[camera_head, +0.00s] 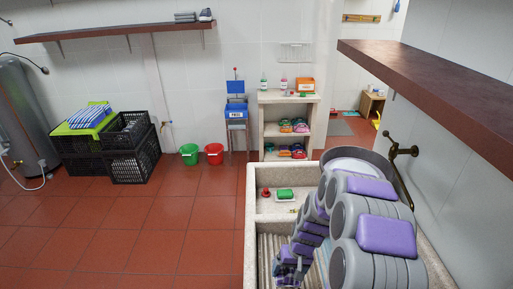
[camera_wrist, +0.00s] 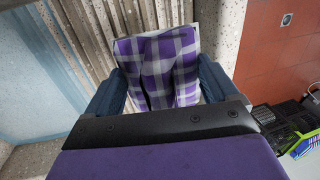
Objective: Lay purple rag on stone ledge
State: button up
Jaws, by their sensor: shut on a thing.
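The purple rag (camera_wrist: 158,62) is purple and white checked cloth, bunched between the two dark blue fingers of my gripper (camera_wrist: 160,88) in the wrist view. My gripper is shut on it, above the ribbed washboard (camera_wrist: 95,30). In the head view my gripper (camera_head: 288,272) is low over the ribbed basin, and the rag is hard to make out there. The pale speckled stone ledge (camera_head: 268,207) is at the far end of the basin, beyond my gripper. A speckled stone edge also shows beside the rag in the wrist view (camera_wrist: 222,32).
A green soap (camera_head: 285,194) in a dish and a small red item (camera_head: 266,192) sit on the ledge. A round tub (camera_head: 352,163) stands behind my arm. A dark wall shelf (camera_head: 440,85) overhangs at right. Bare ledge shows around the soap dish.

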aim_at(268, 95)
jog(key=i+j+u, duration=0.3)
jog(key=j, duration=0.3)
jog(key=i+j+u, duration=0.25)
jog(key=j, duration=0.3)
jog(key=i+j+u, duration=0.3)
jog(key=i+j, duration=0.15)
jog(key=i+z, duration=0.25)
jog(key=i, duration=0.25)
jog(key=i+j+z, duration=0.1)
jog(key=i+z, duration=0.2)
jog(key=i, duration=0.2)
jog(key=i+j+z, duration=0.25)
jog(key=i, duration=0.25)
jog(key=i+z, duration=0.15)
jog(key=i, duration=1.35)
jog(key=i+z, duration=0.3)
jog(key=i, duration=0.45)
jog(key=i+j+z, duration=0.15)
jog(key=i+z, duration=0.2)
jog(key=i, duration=0.4)
jog(key=i+z, duration=0.25)
jog(key=i, duration=0.45)
jog(key=i+j+z, duration=0.25)
jog(key=i, duration=0.4)
